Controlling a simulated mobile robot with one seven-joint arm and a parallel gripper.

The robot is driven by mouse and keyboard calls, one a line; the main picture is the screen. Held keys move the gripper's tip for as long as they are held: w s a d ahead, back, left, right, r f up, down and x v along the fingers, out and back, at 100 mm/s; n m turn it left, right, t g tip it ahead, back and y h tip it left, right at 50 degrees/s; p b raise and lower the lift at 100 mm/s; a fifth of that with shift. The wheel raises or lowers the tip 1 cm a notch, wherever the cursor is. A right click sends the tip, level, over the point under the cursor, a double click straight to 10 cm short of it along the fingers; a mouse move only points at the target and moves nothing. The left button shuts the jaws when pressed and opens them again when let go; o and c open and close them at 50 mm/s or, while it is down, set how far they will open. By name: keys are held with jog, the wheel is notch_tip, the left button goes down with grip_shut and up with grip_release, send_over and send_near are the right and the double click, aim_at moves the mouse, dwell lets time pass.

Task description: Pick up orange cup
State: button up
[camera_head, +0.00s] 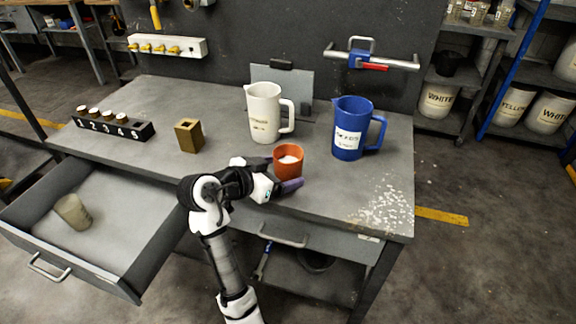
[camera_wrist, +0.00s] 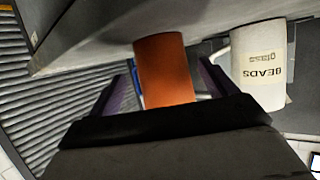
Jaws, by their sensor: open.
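The orange cup (camera_head: 287,162) stands upright on the grey workbench (camera_head: 222,123) near its front edge, with something pale inside. My gripper (camera_head: 281,175) is open and low at the cup, with one purple finger in front of it in the head view. In the wrist view the cup (camera_wrist: 164,70) shows between the two fingers of my gripper (camera_wrist: 165,85), with a gap visible on both sides. Whether a finger touches the cup cannot be told.
A white pitcher (camera_head: 264,112) stands behind the cup and a blue pitcher (camera_head: 348,130) to its right. A brass-coloured block (camera_head: 188,135) and a black numbered rack (camera_head: 113,126) are to the left. An open drawer (camera_head: 125,215) holds a beige cup (camera_head: 73,212).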

jog(key=shift+p+x, duration=0.35)
jog(key=shift+x, duration=1.55)
jog(key=shift+w+a+r, duration=0.1)
jog(key=shift+a+r, duration=0.05)
jog(key=c, duration=1.2)
jog(key=shift+r, duration=0.15)
notch_tip(320, 180, up, 19)
jog(key=b, duration=0.2)
jog(key=w+d+f+n+g+h, duration=0.1)
jog(key=w+d+n+h, duration=0.1)
jog(key=d, duration=0.8)
jog(key=w+d+f+n+g+h+p, duration=0.1)
jog(key=d+n, duration=0.4)
jog(key=d, duration=0.5)
jog(key=w+h, duration=0.1)
jog(key=w, duration=0.1)
jog(key=shift+w, duration=0.25)
